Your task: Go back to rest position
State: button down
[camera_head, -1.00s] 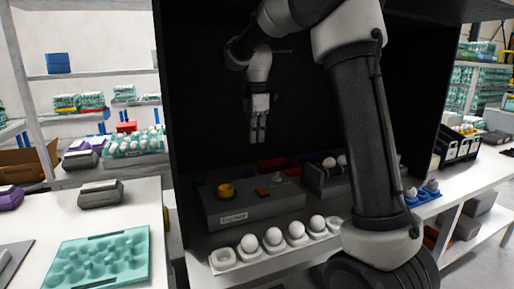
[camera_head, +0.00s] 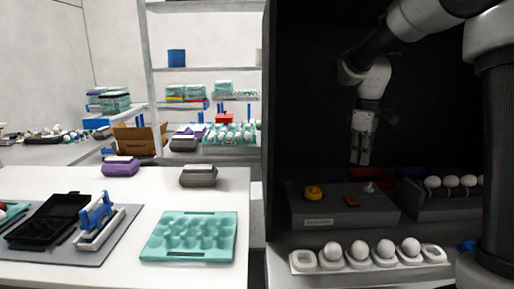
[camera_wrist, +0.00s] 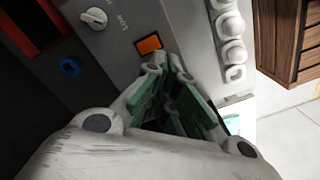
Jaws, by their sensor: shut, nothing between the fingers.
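My gripper (camera_head: 361,157) hangs pointing down inside the dark booth, above the grey control box (camera_head: 345,211). Its fingers are together with nothing between them. In the wrist view my gripper (camera_wrist: 187,100) shows its green-padded fingers over the box front, near the orange button (camera_wrist: 149,44). A white egg holder (camera_head: 302,262) with several white eggs stands in front of the box, apart from my gripper.
A teal egg tray (camera_head: 213,255) lies on the white table at left. Grey (camera_head: 198,177) and purple (camera_head: 121,167) cartons stand behind it. A black open carton (camera_head: 48,222) and a blue-and-white tool (camera_head: 97,222) are at far left. The booth's side wall (camera_head: 268,110) stands between.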

jog(key=s+d+r+m+t, duration=0.1)
jog(key=s+m, duration=0.4)
jog(key=s, duration=0.8)
jog(key=s+d+r+m+t, duration=0.2)
jog(key=s+d+m+t, duration=0.1)
jog(key=s, duration=1.1)
jog(key=shift+s+d+m+t, duration=0.3)
jog(key=shift+d+m, duration=0.3)
jog(key=shift+m, duration=0.3)
